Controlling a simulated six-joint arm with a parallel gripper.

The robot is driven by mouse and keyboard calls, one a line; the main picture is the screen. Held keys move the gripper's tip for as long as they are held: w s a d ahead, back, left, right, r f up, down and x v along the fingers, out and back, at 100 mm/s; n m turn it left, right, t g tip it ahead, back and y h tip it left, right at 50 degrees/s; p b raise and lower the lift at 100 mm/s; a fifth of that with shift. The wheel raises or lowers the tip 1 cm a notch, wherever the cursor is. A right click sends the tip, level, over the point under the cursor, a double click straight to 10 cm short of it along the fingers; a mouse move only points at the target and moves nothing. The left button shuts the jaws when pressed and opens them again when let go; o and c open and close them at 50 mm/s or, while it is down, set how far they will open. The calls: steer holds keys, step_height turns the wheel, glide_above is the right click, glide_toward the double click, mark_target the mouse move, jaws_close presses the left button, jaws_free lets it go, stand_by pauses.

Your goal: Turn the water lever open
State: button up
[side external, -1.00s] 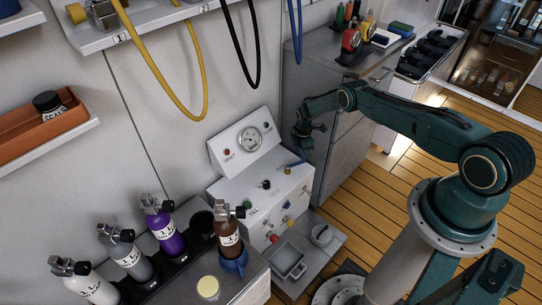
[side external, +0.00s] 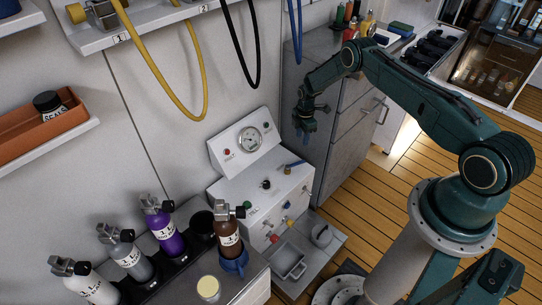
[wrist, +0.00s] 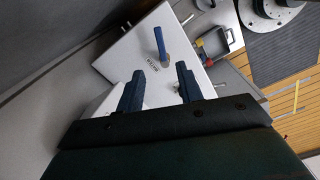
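The water lever (side external: 295,164), a short blue handle, is on the top right of the white panel (side external: 235,190). In the wrist view the blue lever (wrist: 161,43) shows ahead of my fingertips, beside a small dark label too blurred to read surely. My gripper (side external: 307,124) hangs above and slightly right of the lever, apart from it. In the wrist view my gripper (wrist: 160,75) is open, with two dark fingers spread and nothing between them.
The panel also carries a round gauge (side external: 249,139), a black knob (side external: 266,184) and coloured valves on its front. A grey cabinet (side external: 345,140) stands close behind on the right. Bottles (side external: 172,232) stand at front left. Hoses (side external: 254,50) hang above.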

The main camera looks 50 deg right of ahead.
steer(key=shift+r, duration=0.2)
steer(key=shift+c, duration=1)
steer(key=shift+f, duration=0.2)
jaws_close()
steer(key=s+a+f+m+t+h, duration=0.1)
steer(key=s+f+m+t, duration=0.15)
steer(key=f+m, duration=0.45)
steer(key=s+a+f+m+t+h, duration=0.1)
steer(key=s+f+m+t, duration=0.15)
steer(key=m, duration=0.75)
steer(key=s+a+r+m+t, duration=0.1)
steer(key=s+m, duration=0.3)
steer(key=m, duration=0.5)
steer(key=s+a+r+m+t+h, duration=0.1)
steer(key=s+m, duration=0.4)
steer(key=m, duration=0.5)
steer(key=shift+a+t+h, duration=0.3)
steer(key=shift+a+t, duration=0.45)
steer(key=shift+t, duration=0.15)
